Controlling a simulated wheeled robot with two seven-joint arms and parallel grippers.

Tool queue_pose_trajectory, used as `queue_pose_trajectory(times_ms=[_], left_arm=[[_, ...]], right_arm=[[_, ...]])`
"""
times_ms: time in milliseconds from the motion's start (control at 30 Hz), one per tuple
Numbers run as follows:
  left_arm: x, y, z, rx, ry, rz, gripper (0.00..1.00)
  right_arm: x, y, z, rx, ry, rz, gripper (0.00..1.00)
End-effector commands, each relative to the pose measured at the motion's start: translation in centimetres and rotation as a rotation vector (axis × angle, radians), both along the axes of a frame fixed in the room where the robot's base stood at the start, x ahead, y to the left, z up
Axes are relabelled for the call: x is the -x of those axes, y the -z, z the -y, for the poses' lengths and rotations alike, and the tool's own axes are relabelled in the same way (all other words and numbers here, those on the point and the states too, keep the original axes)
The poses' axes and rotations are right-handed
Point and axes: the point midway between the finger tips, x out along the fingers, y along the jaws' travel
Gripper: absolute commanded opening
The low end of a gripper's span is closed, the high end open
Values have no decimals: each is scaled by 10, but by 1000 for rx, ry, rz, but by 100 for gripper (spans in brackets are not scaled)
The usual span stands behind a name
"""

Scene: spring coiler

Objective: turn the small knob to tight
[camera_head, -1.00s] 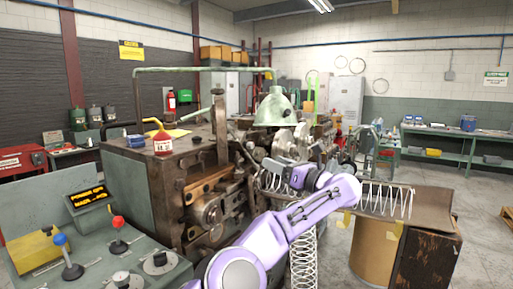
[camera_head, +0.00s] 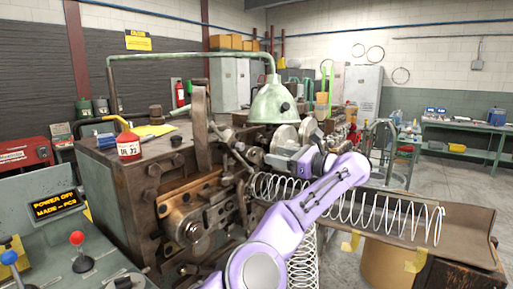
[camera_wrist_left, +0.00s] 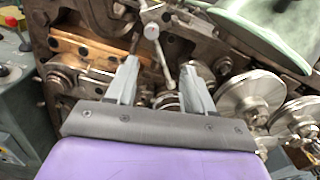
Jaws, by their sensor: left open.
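The coiler machine (camera_head: 190,215) stands in the middle of the head view. My left gripper (camera_head: 278,162) is at its front by the coiling parts, partly hidden by my purple forearm and wrist. In the left wrist view, my left gripper (camera_wrist_left: 160,72) is open, with its two grey fingers apart and pointing at the machine. A metal lever with a small round ball knob (camera_wrist_left: 152,31) shows just beyond and between the fingertips. I see no grip on it. I cannot read a tight mark or tell for sure which knob is the small one. My right gripper is not in view.
Metal discs (camera_wrist_left: 249,97) are close to the right finger. A long wire spring (camera_head: 385,215) lies in a trough at right. A control panel with red (camera_head: 77,238) and blue (camera_head: 9,257) ball levers is at lower left. A green lamp (camera_head: 272,102) hangs above.

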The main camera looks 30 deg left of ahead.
Motion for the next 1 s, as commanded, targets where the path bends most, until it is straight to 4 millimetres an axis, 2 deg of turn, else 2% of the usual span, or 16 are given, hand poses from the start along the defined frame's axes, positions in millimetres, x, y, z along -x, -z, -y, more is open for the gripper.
queue_pose_trajectory(times_ms=[133,300,400,567,833,1000], left_arm=[[3,-3,-34,3,-14,7,53],[-1,-5,-73,1,-13,1,53],[-3,-4,-90,1,-11,0,53],[-6,-3,-104,0,-6,1,53],[-6,-1,-105,-1,-4,1,53],[-7,-1,-105,0,-4,0,0]], right_arm=[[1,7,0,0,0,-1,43],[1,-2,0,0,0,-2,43],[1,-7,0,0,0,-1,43],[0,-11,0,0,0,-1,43],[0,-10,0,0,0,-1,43],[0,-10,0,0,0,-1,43]])
